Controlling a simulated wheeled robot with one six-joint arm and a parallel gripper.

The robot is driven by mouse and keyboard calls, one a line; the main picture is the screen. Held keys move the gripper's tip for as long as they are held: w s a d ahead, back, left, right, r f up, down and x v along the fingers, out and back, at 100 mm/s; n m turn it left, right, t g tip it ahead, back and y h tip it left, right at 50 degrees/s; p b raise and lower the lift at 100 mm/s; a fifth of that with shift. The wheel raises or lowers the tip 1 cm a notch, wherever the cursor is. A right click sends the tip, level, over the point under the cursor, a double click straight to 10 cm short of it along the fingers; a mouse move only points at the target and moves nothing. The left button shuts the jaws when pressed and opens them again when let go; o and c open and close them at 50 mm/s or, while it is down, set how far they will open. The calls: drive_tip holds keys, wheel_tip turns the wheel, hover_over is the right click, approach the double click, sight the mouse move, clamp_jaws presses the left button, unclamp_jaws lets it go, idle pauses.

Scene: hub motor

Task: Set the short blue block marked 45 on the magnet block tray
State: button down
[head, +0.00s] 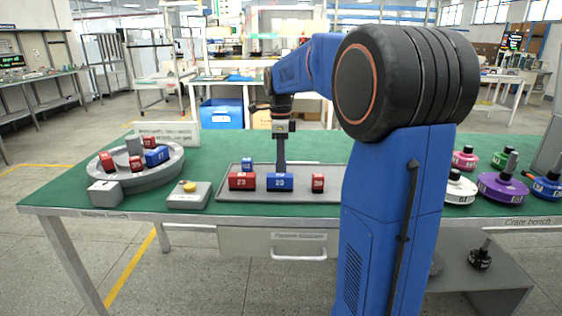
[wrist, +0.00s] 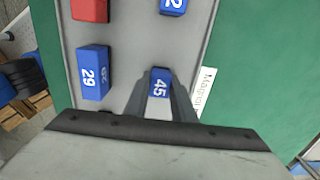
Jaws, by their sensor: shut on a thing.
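The short blue block marked 45 (wrist: 160,85) is between the fingers of my gripper (wrist: 160,100) in the wrist view. The gripper is shut on it. It is over the grey magnet block tray (wrist: 130,42), near the edge by the white label; I cannot tell whether it touches the tray floor. In the head view my gripper (head: 281,168) points down over the tray (head: 225,196), behind a long blue block (head: 280,182), which hides the held block. That long block, marked 29 (wrist: 92,75), stands apart from block 45 in the wrist view.
The tray also bears a long red block (head: 241,181), a short red block (head: 318,183) and a short blue block (head: 247,163). A round grey tray (head: 160,175) with several blocks is at left. A grey box with a yellow knob (head: 189,195) stands between.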

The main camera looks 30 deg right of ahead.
drive_tip(key=c, duration=1.5)
unclamp_jaws()
drive_tip(key=shift+f, duration=0.1)
wheel_tip(320, 180, up, 12)
drive_tip(key=shift+r, duration=0.15)
drive_tip(key=s+a+n, duration=0.2)
drive_tip(key=s+a+f+n, duration=0.1)
drive_tip(key=s, duration=0.1)
drive_tip(key=s+a+f+n+t, duration=0.1)
drive_tip(key=s+a+n, duration=0.1)
drive_tip(key=s, duration=0.1)
drive_tip(key=shift+a+n, duration=0.3)
drive_tip(key=s+a+f+n+t, duration=0.1)
drive_tip(key=s+a+f+n, duration=0.2)
drive_tip(key=s+f+n, duration=0.3)
drive_tip(key=s+a+f+n+t, duration=0.1)
drive_tip(key=s+a+f+n, duration=0.2)
drive_tip(key=s+f+n, duration=0.3)
drive_tip(key=s+a+f+n+t, duration=0.1)
drive_tip(key=s+a+f+n, duration=0.3)
drive_tip(key=s+f+n, duration=0.3)
drive_tip(key=shift+s+a+f+t, duration=0.1)
drive_tip(key=shift+s+t, duration=0.3)
drive_tip(key=shift+s, duration=1.75)
